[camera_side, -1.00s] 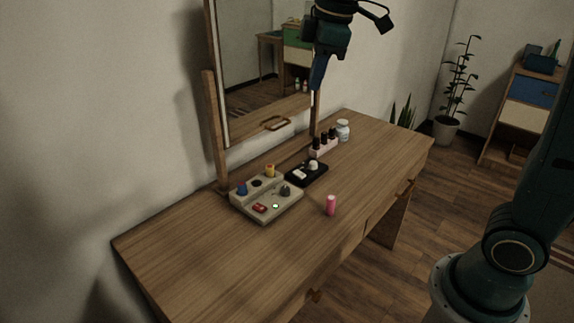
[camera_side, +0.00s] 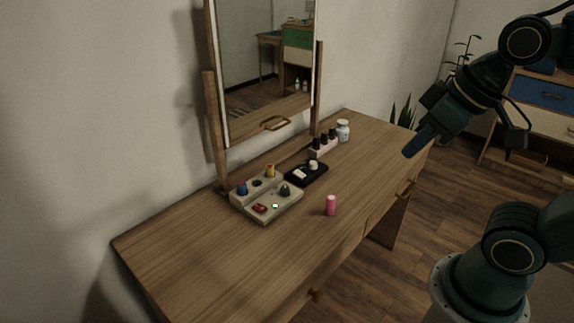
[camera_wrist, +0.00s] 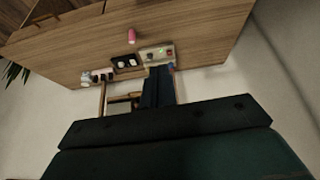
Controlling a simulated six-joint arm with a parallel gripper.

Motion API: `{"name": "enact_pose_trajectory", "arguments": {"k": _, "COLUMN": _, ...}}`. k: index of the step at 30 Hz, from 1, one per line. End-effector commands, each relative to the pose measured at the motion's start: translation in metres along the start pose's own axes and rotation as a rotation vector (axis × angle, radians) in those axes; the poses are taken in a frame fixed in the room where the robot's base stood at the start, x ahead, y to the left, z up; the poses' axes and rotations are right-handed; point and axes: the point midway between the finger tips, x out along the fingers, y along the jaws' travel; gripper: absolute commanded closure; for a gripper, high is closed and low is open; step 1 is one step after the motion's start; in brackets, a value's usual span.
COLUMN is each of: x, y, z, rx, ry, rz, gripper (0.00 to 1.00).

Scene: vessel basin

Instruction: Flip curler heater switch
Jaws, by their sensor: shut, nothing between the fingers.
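The curler heater (camera_side: 262,216) is a beige box on the dressing table, below the mirror. Its red switch (camera_side: 260,208) is on the front left, beside a small pale greenish light (camera_side: 275,206) and a dark knob (camera_side: 285,190). A blue curler (camera_side: 242,187) and a yellow curler (camera_side: 270,170) stand at its back. A pink curler (camera_side: 331,205) stands on the table to its right. My gripper (camera_side: 410,153) is shut and empty, high at the right, well away from the heater. In the wrist view the fingers (camera_wrist: 158,70) partly cover the heater, whose light looks green.
A black tray (camera_side: 307,174) with small pale items sits behind the heater. A rack of dark bottles (camera_side: 322,148) and a white jar (camera_side: 343,130) stand farther back. The mirror (camera_side: 265,60) rises along the wall. The table's front left (camera_side: 200,270) is clear.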

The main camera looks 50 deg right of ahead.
Motion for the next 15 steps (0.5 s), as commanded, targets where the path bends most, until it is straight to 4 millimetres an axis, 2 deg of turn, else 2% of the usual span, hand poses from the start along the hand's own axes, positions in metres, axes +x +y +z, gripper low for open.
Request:
{"name": "enact_pose_trajectory", "arguments": {"k": 6, "x": 0.003, "y": 0.000, "z": 0.010, "rx": 0.036, "ry": 0.011, "rz": 0.001, "gripper": 1.00}}
{"name": "enact_pose_trajectory", "arguments": {"k": 8, "x": 0.003, "y": 0.000, "z": 0.010, "rx": 0.036, "ry": 0.011, "rz": 0.001, "gripper": 0.90}}
{"name": "enact_pose_trajectory", "arguments": {"k": 13, "x": 0.003, "y": 0.000, "z": 0.005, "rx": 0.035, "ry": 0.005, "rz": 0.000, "gripper": 0.57}}
{"name": "enact_pose_trajectory", "arguments": {"k": 15, "x": 0.003, "y": 0.000, "z": 0.000, "rx": 0.034, "ry": -0.002, "rz": 0.000, "gripper": 0.55}}
